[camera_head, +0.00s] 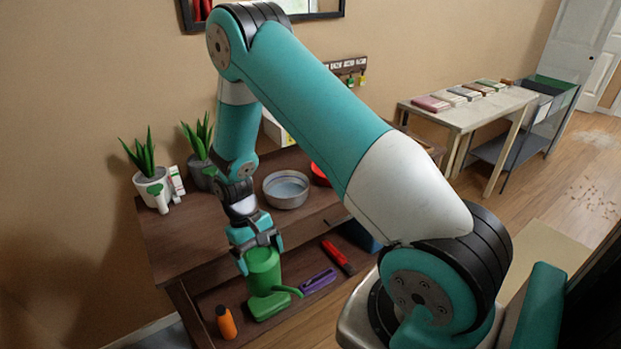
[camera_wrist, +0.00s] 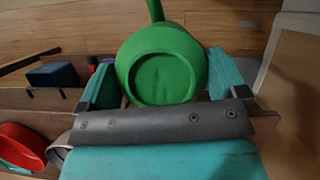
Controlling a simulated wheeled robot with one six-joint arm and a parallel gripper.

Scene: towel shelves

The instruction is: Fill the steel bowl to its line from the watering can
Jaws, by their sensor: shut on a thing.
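The green watering can (camera_head: 262,268) hangs below my gripper (camera_head: 254,243) in front of the table's front edge, low over the lower shelf. My gripper is shut on it. In the wrist view, the can (camera_wrist: 165,60) sits between the two teal fingers (camera_wrist: 160,92), with its spout pointing away from the camera. The steel bowl (camera_head: 287,203) stands upright on the table top, behind and to the right of the can. Its inside looks pale blue-grey; I cannot make out the line or the level.
A red dish (camera_head: 319,175) is just right of the bowl. Potted plants (camera_head: 152,188) stand at the table's left end. The table top's front left is clear.

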